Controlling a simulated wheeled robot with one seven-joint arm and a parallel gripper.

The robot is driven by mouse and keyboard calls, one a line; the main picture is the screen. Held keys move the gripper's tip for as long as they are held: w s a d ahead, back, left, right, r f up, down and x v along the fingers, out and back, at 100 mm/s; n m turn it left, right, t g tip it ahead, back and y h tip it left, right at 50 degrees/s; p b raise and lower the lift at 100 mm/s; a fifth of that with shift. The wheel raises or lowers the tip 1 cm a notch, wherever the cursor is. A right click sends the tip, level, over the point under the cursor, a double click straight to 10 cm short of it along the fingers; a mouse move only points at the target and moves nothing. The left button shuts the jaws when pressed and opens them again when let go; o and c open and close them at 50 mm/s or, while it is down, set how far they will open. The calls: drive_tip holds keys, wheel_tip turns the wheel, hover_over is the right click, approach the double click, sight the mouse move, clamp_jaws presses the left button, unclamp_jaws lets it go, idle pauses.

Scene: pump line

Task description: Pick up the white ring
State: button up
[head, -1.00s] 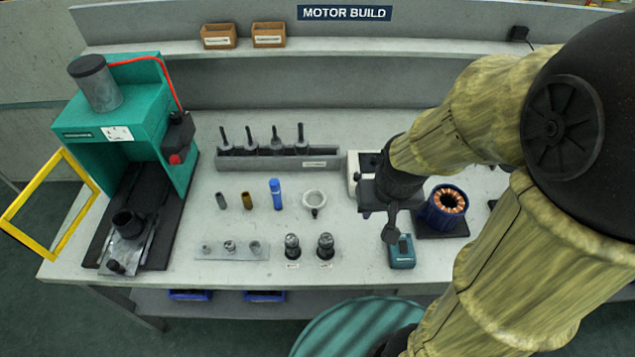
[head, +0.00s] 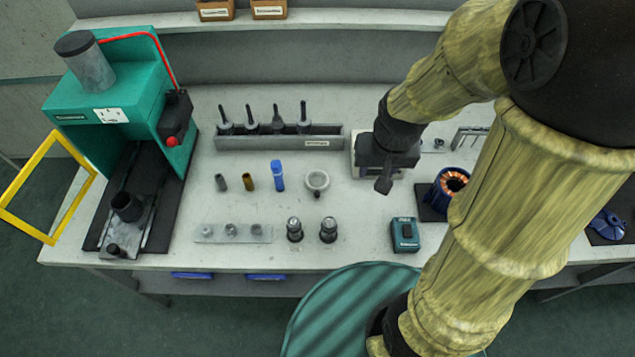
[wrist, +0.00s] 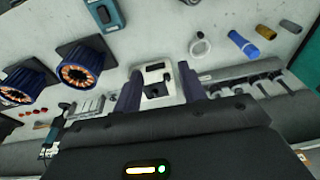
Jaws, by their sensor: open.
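The white ring (head: 317,181) lies on the grey bench, just right of a blue cylinder, with a small dark part at its lower edge. It also shows in the wrist view (wrist: 200,47), above and right of my fingers. My gripper (head: 384,184) is above the bench, to the right of the ring and apart from it. In the wrist view my two fingers (wrist: 157,92) are spread with nothing held between them. A white device with a dark top (wrist: 153,84) shows beyond the gap between them.
The blue cylinder (head: 278,176) stands left of the ring, with brown and grey cylinders further left. A grey rack of dark tools (head: 230,142) is behind. Two dark round parts (head: 328,230) stand in front. A teal box (head: 405,234) and copper-wound stator (head: 452,183) are at right.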

drive_tip(key=w+a+f+m+g+p, duration=0.2)
drive_tip(key=w+a+f, duration=0.4)
drive_tip(key=w+a, duration=0.4)
drive_tip(key=shift+w+a+m, duration=0.25)
drive_tip(key=shift+a+m, duration=0.15)
drive_tip(key=shift+a, duration=0.85)
drive_tip(key=p, duration=0.2)
hover_over(315, 191)
wheel_tip(315, 191, down, 12)
drive_tip(key=shift+f, duration=0.15)
